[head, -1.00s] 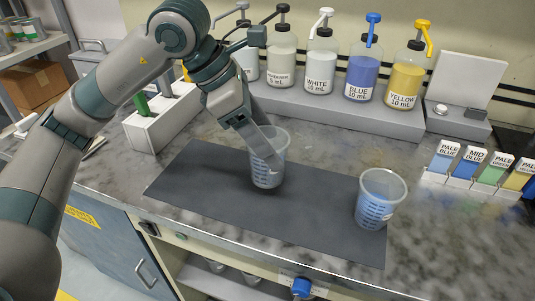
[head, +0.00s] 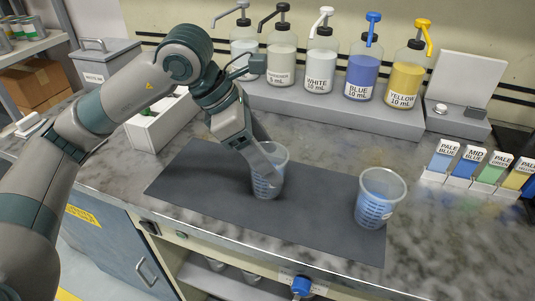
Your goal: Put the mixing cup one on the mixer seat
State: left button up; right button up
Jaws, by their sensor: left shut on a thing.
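A clear cup with blue markings (head: 274,182) is at the middle of the dark mat (head: 215,190). My left gripper (head: 268,172) is shut on this cup at its left side, and the fingers partly hide it. The cup is nearly upright; I cannot tell whether its base touches the mat. A second clear cup with blue markings (head: 376,205) stands on the mat's right end, apart from the gripper. I cannot read which cup is number one. I cannot clearly identify the mixer seat. My right gripper is out of view.
Several pump bottles, including a blue one (head: 361,78) and a yellow one (head: 404,85), stand on a grey ledge (head: 300,107) behind. A grey unit with a raised panel (head: 465,80) is at back right. Labelled colour cards (head: 470,163) stand at right. A white holder (head: 150,130) is at left.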

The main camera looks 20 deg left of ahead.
pick_arm(q)
jog(key=o, duration=1.1)
jog(key=shift+o, duration=0.4)
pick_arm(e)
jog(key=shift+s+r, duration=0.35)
